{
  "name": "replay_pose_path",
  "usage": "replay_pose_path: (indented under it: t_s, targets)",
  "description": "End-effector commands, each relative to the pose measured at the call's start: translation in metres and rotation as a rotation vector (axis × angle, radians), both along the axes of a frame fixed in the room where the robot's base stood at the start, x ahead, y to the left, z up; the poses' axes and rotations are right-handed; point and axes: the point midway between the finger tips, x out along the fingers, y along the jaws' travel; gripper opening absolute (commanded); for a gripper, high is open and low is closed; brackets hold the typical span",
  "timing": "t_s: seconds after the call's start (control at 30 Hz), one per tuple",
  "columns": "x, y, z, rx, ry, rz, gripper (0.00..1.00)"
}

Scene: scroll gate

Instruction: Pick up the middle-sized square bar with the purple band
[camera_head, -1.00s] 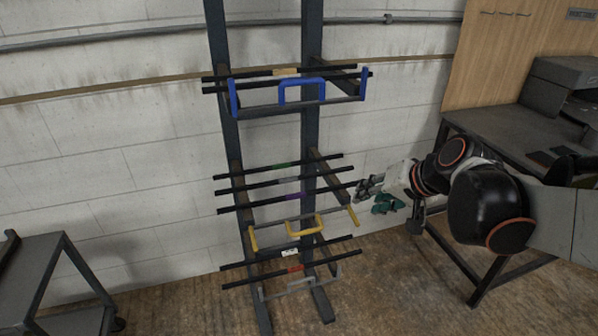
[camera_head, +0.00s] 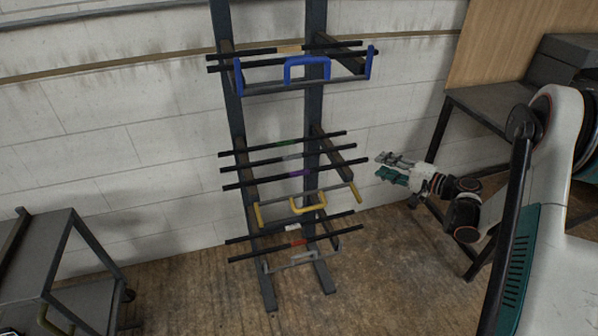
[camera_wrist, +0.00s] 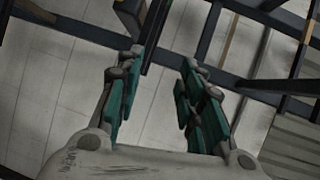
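The bar with the purple band (camera_head: 299,173) lies on the middle level of the dark rack, frontmost of three dark bars there. Its right end passes the right post. Behind it lie a bar with a grey band (camera_head: 290,157) and a bar with a green band (camera_head: 287,142). My gripper (camera_head: 384,167) is to the right of the rack, near the right ends of these bars and apart from them. In the wrist view my gripper (camera_wrist: 158,88) has its teal-padded fingers apart with nothing between them. Dark bars show beyond the fingertips; their bands cannot be made out there.
A yellow-handled gate (camera_head: 306,204) crosses the rack below the middle bars. A blue-handled gate (camera_head: 307,70) crosses the upper level. Bars with a white and a red band (camera_head: 297,242) lie lowest. A grey cart (camera_head: 50,262) stands left, a workbench (camera_head: 480,118) right. The floor in front is open.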

Motion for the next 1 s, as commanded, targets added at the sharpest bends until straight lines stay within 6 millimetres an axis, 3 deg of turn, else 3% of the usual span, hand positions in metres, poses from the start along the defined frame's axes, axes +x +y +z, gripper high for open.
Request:
replay_pose_path:
  t_s: [0.13,0.37,0.47,0.8,1.0]
  targets:
    - [0.000,-0.020,-0.028,0.090,-0.038,-0.011,0.35]
    - [-0.004,-0.032,-0.047,0.159,-0.070,-0.015,0.35]
    - [0.000,-0.027,-0.049,0.165,-0.072,-0.014,0.35]
    - [0.042,0.017,-0.050,0.164,-0.071,-0.013,0.35]
    - [0.053,0.028,-0.049,0.164,-0.072,-0.015,0.35]
